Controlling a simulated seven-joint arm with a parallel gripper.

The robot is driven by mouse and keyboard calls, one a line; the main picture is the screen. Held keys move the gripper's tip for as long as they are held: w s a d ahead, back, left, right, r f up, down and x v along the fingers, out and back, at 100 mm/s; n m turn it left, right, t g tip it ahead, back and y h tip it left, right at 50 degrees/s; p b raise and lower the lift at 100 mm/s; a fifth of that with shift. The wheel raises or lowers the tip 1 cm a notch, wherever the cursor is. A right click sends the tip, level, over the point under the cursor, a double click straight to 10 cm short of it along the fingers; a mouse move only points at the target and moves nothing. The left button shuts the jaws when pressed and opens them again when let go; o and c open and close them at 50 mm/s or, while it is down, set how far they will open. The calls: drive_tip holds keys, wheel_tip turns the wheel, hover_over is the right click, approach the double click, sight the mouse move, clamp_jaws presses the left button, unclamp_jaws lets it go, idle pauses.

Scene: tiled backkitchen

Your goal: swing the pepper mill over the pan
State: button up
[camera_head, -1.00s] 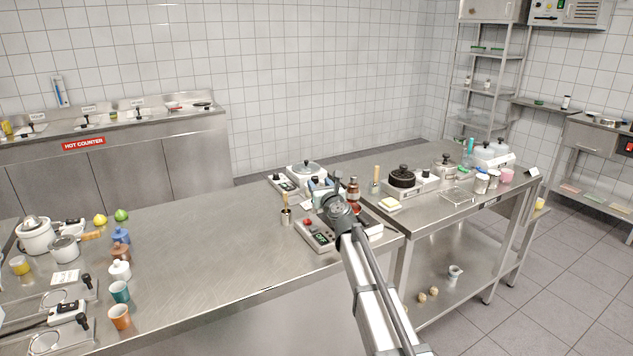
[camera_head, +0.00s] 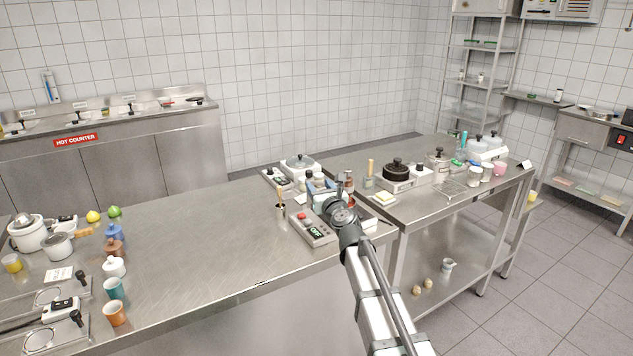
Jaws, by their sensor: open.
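My gripper (camera_head: 320,187) is open above the right end of the long steel counter (camera_head: 200,245), among small jars and devices. A small brown bottle-like item (camera_head: 348,181) stands just right of it, partly hidden by my arm; I cannot tell whether it is the pepper mill. Pale jars (camera_head: 309,179) stand behind the gripper, partly covered.
A control box with red and black buttons (camera_head: 313,230) and a cup with a wooden-handled tool (camera_head: 281,209) stand left of my arm. A white scale-like device (camera_head: 299,164) is behind. Cups and jars line the counter's left end; its middle is clear.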

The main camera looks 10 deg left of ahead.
drive_tip(key=w+a+r+n+g+y, duration=0.1)
drive_tip(key=w+a+r+n+g, duration=0.15)
drive_tip(key=w+a+r, duration=0.45)
drive_tip(key=w+a+r+n+g, duration=0.1)
drive_tip(key=w+a+r+n, duration=0.35)
drive_tip(key=r, duration=0.45)
drive_tip(key=w+a+r+n+g+y, duration=0.1)
drive_tip(key=w+a+r+n+g, duration=0.1)
drive_tip(key=w+a+r, duration=0.5)
drive_tip(key=g+h, duration=1)
drive_tip(key=h, duration=0.2)
approach(309, 171)
wheel_tip(309, 171, down, 8)
drive_tip(key=shift+s+f, duration=0.1)
drive_tip(key=shift+f, duration=0.15)
clamp_jaws()
